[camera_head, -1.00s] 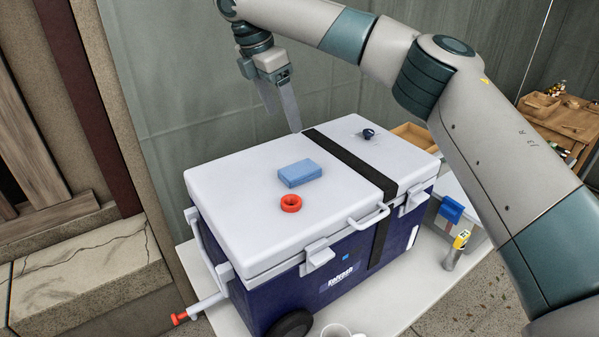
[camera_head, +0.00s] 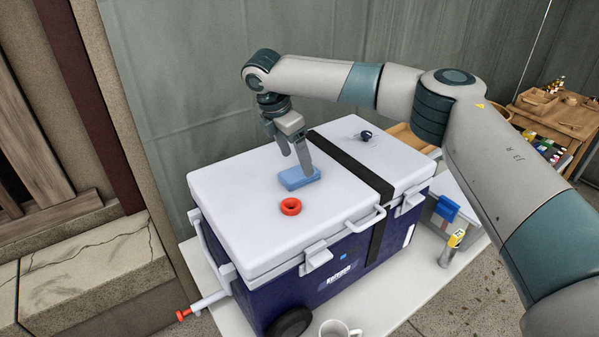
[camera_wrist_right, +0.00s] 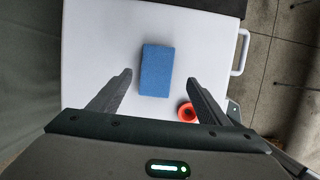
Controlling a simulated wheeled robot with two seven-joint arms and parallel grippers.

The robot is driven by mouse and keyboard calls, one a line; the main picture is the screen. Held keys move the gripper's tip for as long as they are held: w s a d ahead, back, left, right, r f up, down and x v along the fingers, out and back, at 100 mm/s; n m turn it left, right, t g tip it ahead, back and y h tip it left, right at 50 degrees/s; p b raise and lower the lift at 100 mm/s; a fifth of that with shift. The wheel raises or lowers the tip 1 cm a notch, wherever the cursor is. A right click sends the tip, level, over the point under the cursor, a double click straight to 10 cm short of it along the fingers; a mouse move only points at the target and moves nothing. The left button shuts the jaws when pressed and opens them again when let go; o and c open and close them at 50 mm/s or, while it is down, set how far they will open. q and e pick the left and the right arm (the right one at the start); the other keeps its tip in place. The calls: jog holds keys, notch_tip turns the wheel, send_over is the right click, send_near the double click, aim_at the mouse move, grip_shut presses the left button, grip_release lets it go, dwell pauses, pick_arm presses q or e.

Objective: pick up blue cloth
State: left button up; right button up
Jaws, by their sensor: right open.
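The blue cloth (camera_head: 297,179) is a small folded block lying flat on the white lid of the cooler (camera_head: 240,187). My right gripper (camera_head: 298,163) is open just above and behind the cloth, and one finger overlaps it in the head view. In the right wrist view the cloth (camera_wrist_right: 156,71) lies ahead of and between the two open fingers (camera_wrist_right: 157,80), with nothing held. I cannot tell the exact height of the fingertips above the lid. My left gripper is not in view.
A red ring (camera_head: 291,206) lies on the lid close in front of the cloth; it also shows beside a finger in the wrist view (camera_wrist_right: 187,112). A black strap (camera_head: 350,166) crosses the lid, with a small dark blue object (camera_head: 366,135) beyond it. A white mug (camera_head: 337,329) stands below.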

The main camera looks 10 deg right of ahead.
aim_at(299, 172)
jog(key=shift+f, duration=0.15)
jog(key=shift+w+d+f+p, duration=0.1)
jog(key=shift+w+f+p, duration=0.2)
jog(key=shift+f+p, duration=0.7)
jog(key=shift+p+x, duration=0.6)
jog(key=shift+x, duration=0.35)
jog(key=shift+w+d+f, duration=0.1)
jog(key=shift+f, duration=0.45)
jog(key=c, duration=1.1)
